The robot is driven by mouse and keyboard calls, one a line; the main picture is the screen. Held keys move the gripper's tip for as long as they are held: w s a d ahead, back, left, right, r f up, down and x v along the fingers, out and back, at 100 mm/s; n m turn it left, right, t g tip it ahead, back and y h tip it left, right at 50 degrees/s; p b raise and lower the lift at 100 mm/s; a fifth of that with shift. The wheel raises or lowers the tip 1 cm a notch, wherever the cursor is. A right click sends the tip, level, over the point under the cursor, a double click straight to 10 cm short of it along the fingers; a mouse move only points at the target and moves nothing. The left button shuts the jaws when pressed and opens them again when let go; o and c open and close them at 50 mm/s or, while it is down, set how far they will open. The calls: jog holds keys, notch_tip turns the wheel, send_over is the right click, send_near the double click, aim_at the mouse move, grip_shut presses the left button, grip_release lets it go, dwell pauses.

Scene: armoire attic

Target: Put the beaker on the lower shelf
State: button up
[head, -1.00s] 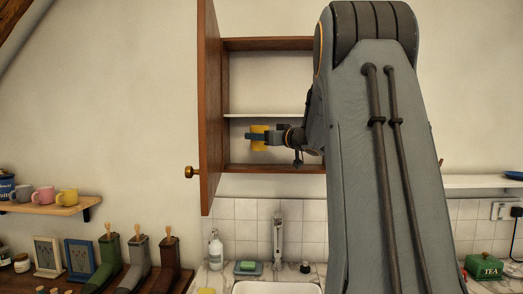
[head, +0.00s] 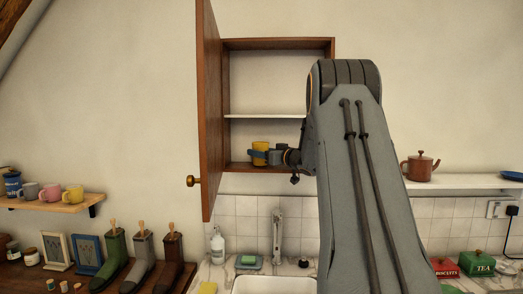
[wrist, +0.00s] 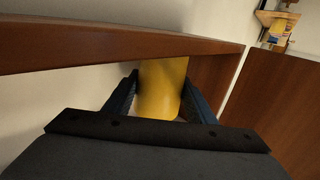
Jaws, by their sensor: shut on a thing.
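The yellow beaker (head: 260,153) is inside the open wall cabinet, just above or on its lower shelf (head: 240,168); I cannot tell if it touches the board. My gripper (head: 259,157) is shut on the beaker, reaching in from the right. In the wrist view the beaker (wrist: 162,88) stands between the two blue fingers of my gripper (wrist: 160,95). The white upper shelf (head: 265,116) of the cabinet is bare where it shows. My arm hides the right part of the cabinet.
The cabinet's open door (head: 208,110) with a brass knob stands on the left, close to the beaker. A sink (head: 272,286) and tap (head: 277,238) lie below. A teapot (head: 420,167) stands on a shelf at the right. Mugs (head: 50,193) sit on a shelf at the left.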

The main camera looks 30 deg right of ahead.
jog(key=shift+w+f, duration=0.1)
jog(key=shift+f, duration=0.15)
jog(key=o, duration=1.2)
jog(key=shift+s+d, duration=0.15)
jog(key=shift+s, duration=0.1)
jog(key=s+b, duration=0.1)
jog(key=s, duration=0.2)
jog(key=s+d+b, duration=0.1)
jog(key=s, duration=0.3)
jog(key=s+b, duration=0.1)
jog(key=s, duration=0.3)
jog(key=shift+s+d+b, duration=0.2)
jog(key=shift+d+b, duration=0.05)
jog(key=shift+b, duration=0.15)
